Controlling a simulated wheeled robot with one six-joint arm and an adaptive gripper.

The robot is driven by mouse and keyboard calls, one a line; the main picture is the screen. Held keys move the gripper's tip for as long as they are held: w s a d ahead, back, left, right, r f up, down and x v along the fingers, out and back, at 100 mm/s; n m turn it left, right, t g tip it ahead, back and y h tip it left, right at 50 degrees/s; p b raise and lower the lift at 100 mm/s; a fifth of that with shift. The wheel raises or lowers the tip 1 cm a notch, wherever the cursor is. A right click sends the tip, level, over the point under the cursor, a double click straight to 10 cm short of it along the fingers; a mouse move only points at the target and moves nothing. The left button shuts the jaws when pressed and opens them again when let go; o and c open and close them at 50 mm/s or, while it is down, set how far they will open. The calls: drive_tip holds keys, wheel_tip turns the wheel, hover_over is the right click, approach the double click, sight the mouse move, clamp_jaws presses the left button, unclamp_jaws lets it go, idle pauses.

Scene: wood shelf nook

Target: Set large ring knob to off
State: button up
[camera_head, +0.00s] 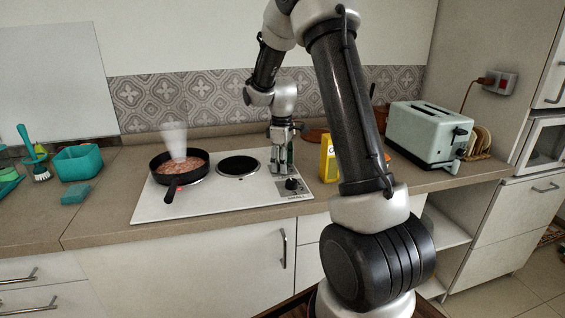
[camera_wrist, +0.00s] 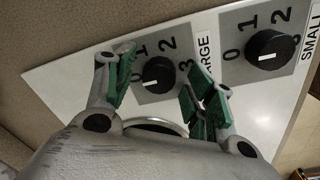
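In the wrist view, the knob beside the LARGE label (camera_wrist: 158,75) is round and black on a grey plate with numbers. My gripper (camera_wrist: 157,80) is open, with one green-padded finger on each side of this knob. I cannot tell whether the fingers touch it. In the head view my gripper (camera_head: 281,170) points down at the right end of the white cooktop (camera_head: 235,199). A frying pan with meat (camera_head: 172,180) sits on the left burner, with whitish steam above it.
The SMALL knob (camera_wrist: 272,55) is close to the right, its mark toward 0; it shows in the head view (camera_head: 291,184). A bare burner (camera_head: 238,165) is left of my gripper. A yellow box (camera_head: 327,160) and a toaster (camera_head: 428,132) stand to the right.

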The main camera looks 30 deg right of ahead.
wheel_tip(320, 180, up, 12)
drive_tip(key=shift+s+a, duration=0.2)
drive_tip(key=shift+a, duration=0.05)
idle(0.3)
idle(0.4)
drive_tip(key=s+a+r+m+t, duration=0.1)
drive_tip(key=s+a+r+m, duration=0.1)
drive_tip(key=s, duration=0.8)
drive_tip(key=s+a+r+m+t, duration=0.1)
drive_tip(key=s+a+r+m, duration=0.1)
drive_tip(key=s, duration=0.8)
drive_tip(key=s+a+r+m+t, duration=0.2)
drive_tip(key=s+m, duration=0.2)
drive_tip(key=s, duration=0.6)
drive_tip(key=shift+a, duration=0.35)
drive_tip(key=shift+s, duration=0.1)
idle(0.9)
